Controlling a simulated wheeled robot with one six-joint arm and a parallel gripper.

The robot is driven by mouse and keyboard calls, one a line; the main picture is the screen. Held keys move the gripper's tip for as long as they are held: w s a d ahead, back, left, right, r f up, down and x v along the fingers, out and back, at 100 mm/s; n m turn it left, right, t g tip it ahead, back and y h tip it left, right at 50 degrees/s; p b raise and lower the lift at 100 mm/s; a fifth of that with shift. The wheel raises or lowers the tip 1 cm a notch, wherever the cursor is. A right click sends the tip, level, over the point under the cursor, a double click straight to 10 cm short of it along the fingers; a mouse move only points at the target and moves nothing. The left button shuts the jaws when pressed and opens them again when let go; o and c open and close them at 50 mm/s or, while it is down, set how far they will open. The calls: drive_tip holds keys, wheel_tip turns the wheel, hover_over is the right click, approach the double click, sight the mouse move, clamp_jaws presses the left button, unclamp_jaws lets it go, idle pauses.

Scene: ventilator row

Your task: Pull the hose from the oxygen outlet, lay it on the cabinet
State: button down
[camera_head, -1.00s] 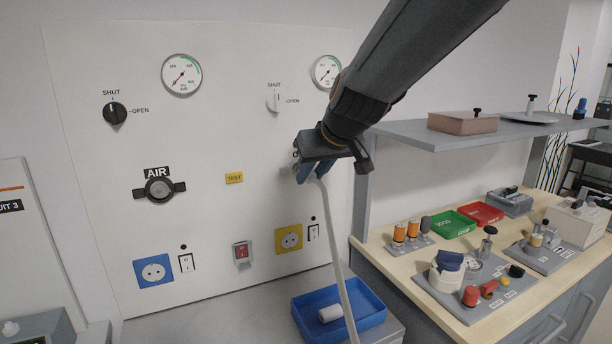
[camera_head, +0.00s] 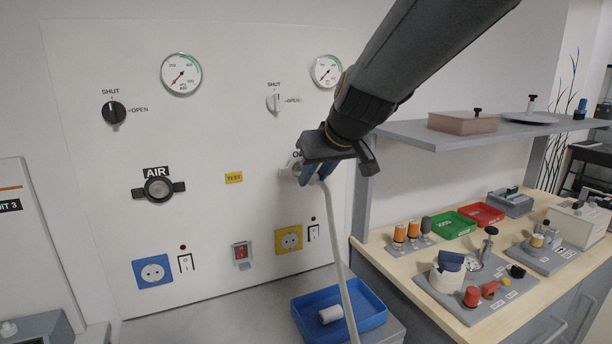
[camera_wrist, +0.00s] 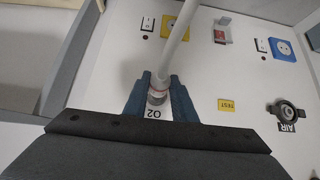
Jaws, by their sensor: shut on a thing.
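My gripper (camera_head: 310,174) is shut on the upper end of a pale grey hose (camera_head: 338,245), close in front of the wall panel. In the wrist view the blue fingers (camera_wrist: 160,100) flank the hose end (camera_wrist: 157,90), which has a reddish ring. I cannot tell whether the hose end is still seated. The hose hangs down past a blue tray. The wood-topped cabinet (camera_head: 408,268) stands at the right.
The blue tray (camera_head: 376,318) holds a white cylinder (camera_head: 331,314). The cabinet top carries a green tray (camera_head: 447,224), a red tray (camera_head: 480,213) and several fixtures. A grey shelf (camera_head: 440,139) overhangs it. The AIR outlet (camera_head: 158,190) and two gauges are on the panel.

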drive_tip(key=shift+s+d, duration=0.3)
drive_tip(key=shift+s, duration=0.35)
idle(0.8)
drive_tip(key=shift+s+d+b, duration=0.25)
drive_tip(key=shift+s+d, duration=0.05)
drive_tip(key=shift+s, duration=0.45)
drive_tip(key=shift+s+d+b, duration=0.3)
drive_tip(key=shift+s+d, duration=0.05)
drive_tip(key=shift+s, duration=0.4)
drive_tip(key=shift+s+d+b, duration=0.25)
drive_tip(key=shift+s+d, duration=0.05)
drive_tip(key=shift+s, duration=0.45)
drive_tip(key=shift+f, duration=0.1)
